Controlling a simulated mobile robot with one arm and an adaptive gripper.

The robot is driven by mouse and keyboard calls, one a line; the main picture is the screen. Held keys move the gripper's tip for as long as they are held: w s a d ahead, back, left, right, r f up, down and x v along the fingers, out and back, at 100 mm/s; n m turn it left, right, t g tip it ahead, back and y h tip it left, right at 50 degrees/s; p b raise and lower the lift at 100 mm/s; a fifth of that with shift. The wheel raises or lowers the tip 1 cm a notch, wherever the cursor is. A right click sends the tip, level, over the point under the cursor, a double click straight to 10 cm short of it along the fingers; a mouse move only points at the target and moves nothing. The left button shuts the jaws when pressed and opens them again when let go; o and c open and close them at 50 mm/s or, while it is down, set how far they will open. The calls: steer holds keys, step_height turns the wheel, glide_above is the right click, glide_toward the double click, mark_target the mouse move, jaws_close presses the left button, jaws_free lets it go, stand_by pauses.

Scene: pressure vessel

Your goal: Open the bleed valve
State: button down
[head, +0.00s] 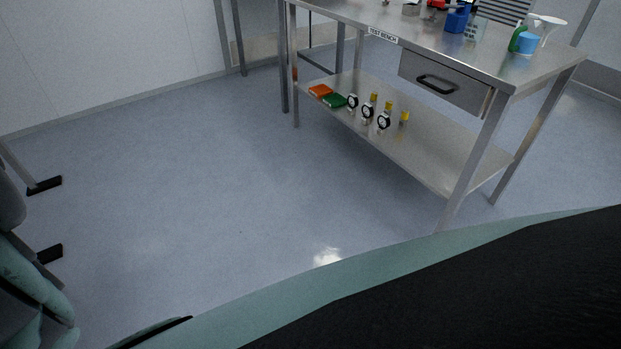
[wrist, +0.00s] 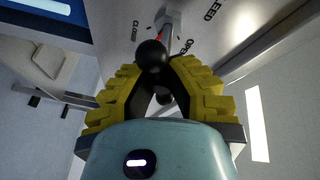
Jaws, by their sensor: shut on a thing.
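In the wrist view, the bleed valve's lever (wrist: 168,24) comes down from a pale panel and has a red part and a black ball knob (wrist: 151,53). The lettering CLOSED is left of the lever, OPEN is to its right, and part of BLEED shows at the top. My gripper (wrist: 157,67) has yellow ribbed fingers, with their tips closed in at the knob. A second dark round shape shows between the fingers; I cannot tell what it is. The head view does not show the valve or my gripper.
In the head view, a steel test bench (head: 345,17) with a drawer (head: 440,82) stands at the right. The blue-grey floor (head: 200,170) is clear left of the bench.

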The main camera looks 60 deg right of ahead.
steer(key=n+b, duration=0.1)
steer(key=n+y+b, duration=0.1)
steer(key=n, duration=0.1)
steer(key=shift+f+n+t+y+b, duration=0.3)
steer(key=n+y+b, duration=0.2)
steer(key=n+b, duration=0.1)
steer(key=n, duration=0.2)
steer(key=n+y+b, duration=0.1)
steer(key=n, duration=0.1)
steer(key=n+g+y+b, duration=0.1)
steer(key=n, duration=0.2)
steer(key=shift+b, duration=0.3)
steer(key=shift+r+n+y+b, duration=0.15)
steer(key=shift+n+y+b, duration=0.15)
steer(key=shift+n+y, duration=0.3)
steer(key=shift+r+n+g, duration=0.1)
steer(key=shift+n+g, duration=0.2)
steer(key=shift+n, duration=0.1)
steer(key=c, duration=1)
jaws_free()
steer(key=shift+w, duration=0.1)
steer(key=shift+c, duration=0.2)
steer(key=shift+o, duration=0.2)
